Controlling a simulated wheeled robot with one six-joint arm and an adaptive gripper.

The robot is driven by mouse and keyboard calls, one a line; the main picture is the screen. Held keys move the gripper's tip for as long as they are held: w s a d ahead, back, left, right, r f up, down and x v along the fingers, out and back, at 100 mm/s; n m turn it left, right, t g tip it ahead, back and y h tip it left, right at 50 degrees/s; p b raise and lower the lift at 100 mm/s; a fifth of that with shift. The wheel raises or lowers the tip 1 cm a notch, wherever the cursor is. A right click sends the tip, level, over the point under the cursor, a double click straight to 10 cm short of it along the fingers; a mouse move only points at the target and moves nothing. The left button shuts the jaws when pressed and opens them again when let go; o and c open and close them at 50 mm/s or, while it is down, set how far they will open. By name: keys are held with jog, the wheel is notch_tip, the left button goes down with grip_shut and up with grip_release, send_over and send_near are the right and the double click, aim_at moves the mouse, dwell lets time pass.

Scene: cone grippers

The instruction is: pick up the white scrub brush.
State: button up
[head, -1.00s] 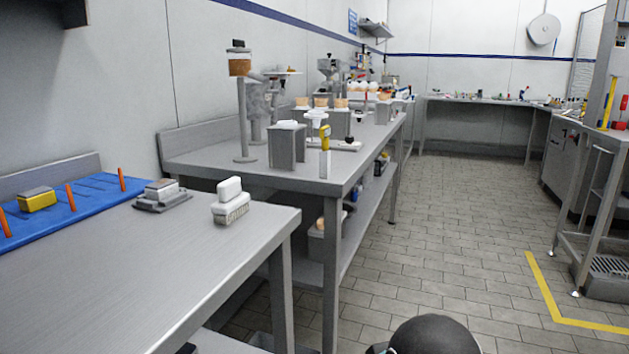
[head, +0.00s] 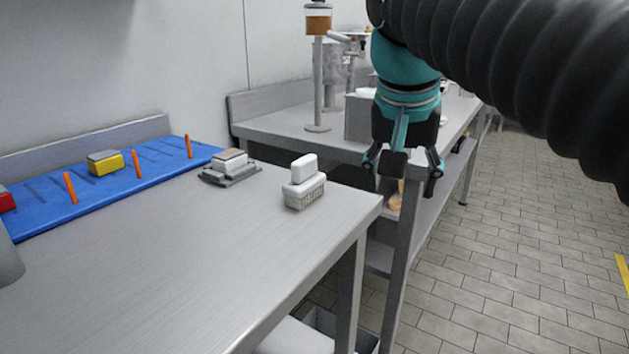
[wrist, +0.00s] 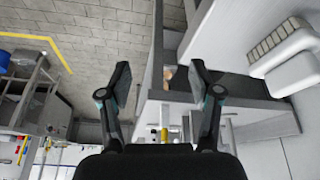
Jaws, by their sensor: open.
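The white scrub brush (head: 304,192) stands on the near steel table, close to its right end, with its bristles down and its white handle block on top. My gripper (head: 402,182) is open and empty, to the right of the brush and apart from it, past the table's right end. In the wrist view the open fingers (wrist: 160,90) have nothing between them. The brush (wrist: 285,55) shows there at the upper right, outside the fingers.
A grey block with a white band (head: 231,164) sits left of the brush. A blue mat (head: 110,190) with orange pegs and a yellow block (head: 105,162) lies further left. A second steel bench (head: 290,118) stands behind. The near table's front (head: 190,270) is clear.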

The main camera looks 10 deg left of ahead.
jog(key=w+a+r+m, duration=0.1)
jog(key=a+r, duration=0.6)
jog(key=a, duration=0.2)
jog(key=m+h, duration=0.1)
jog(key=m, duration=0.1)
send_near(308, 175)
jog(key=w+f+b, duration=0.1)
jog(key=f, duration=0.1)
jog(key=w+f+b, duration=0.2)
jog(key=shift+f, duration=0.25)
jog(key=shift+b+x, duration=1.3)
jog(key=shift+x, duration=1.7)
jog(key=shift+d, duration=0.15)
grip_shut()
